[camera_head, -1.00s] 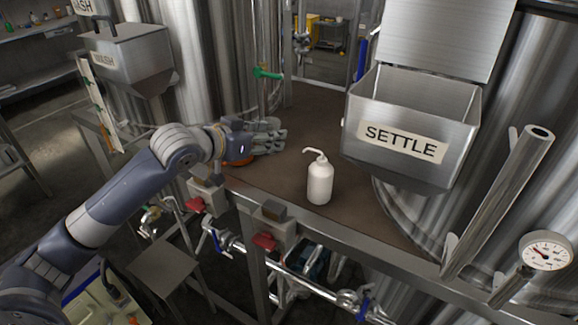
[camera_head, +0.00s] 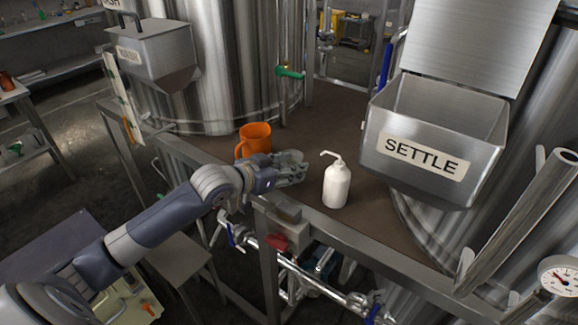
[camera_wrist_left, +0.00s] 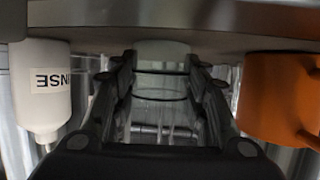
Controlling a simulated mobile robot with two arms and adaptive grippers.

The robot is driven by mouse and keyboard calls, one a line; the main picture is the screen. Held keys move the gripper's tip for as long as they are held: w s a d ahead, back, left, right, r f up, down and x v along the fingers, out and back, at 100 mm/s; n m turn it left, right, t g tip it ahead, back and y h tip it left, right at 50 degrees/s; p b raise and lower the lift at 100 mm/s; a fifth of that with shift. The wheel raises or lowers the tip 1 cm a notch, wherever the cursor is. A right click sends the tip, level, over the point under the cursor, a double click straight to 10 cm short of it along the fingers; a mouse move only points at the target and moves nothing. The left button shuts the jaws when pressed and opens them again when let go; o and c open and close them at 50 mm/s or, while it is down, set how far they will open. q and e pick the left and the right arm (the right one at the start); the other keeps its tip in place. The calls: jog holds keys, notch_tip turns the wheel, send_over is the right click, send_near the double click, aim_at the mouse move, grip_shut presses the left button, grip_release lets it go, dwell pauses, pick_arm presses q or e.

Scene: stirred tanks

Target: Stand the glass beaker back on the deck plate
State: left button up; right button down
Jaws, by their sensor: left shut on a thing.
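My left gripper (camera_head: 297,168) is over the brown deck plate (camera_head: 335,120), between the orange mug and the white bottle. In the left wrist view, which looks upside down, its two black fingers (camera_wrist_left: 162,95) are shut on the clear glass beaker (camera_wrist_left: 160,88). The beaker shows between the fingers, with rim-like lines across it. In the head view the beaker is hard to make out at the gripper. I cannot tell whether its base touches the deck. My right gripper is not in view.
A white spouted bottle (camera_head: 336,186) stands just right of the gripper; its label shows in the left wrist view (camera_wrist_left: 42,88). An orange mug (camera_head: 256,138) stands behind left. The SETTLE hopper (camera_head: 435,150) overhangs at right. A metal rail (camera_head: 370,250) edges the deck. Deck behind is clear.

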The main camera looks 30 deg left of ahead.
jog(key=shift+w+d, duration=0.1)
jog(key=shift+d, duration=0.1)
pick_arm(q)
jog(key=o, duration=1.1)
jog(key=shift+f, duration=0.1)
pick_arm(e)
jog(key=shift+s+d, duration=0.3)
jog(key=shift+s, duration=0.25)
pick_arm(q)
jog(key=b+v, duration=0.1)
jog(key=v, duration=0.9)
jog(key=shift+b+v, duration=0.3)
jog(key=shift+v, duration=0.75)
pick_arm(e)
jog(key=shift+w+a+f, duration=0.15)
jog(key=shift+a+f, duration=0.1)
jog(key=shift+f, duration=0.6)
pick_arm(q)
jog(key=shift+d, duration=0.1)
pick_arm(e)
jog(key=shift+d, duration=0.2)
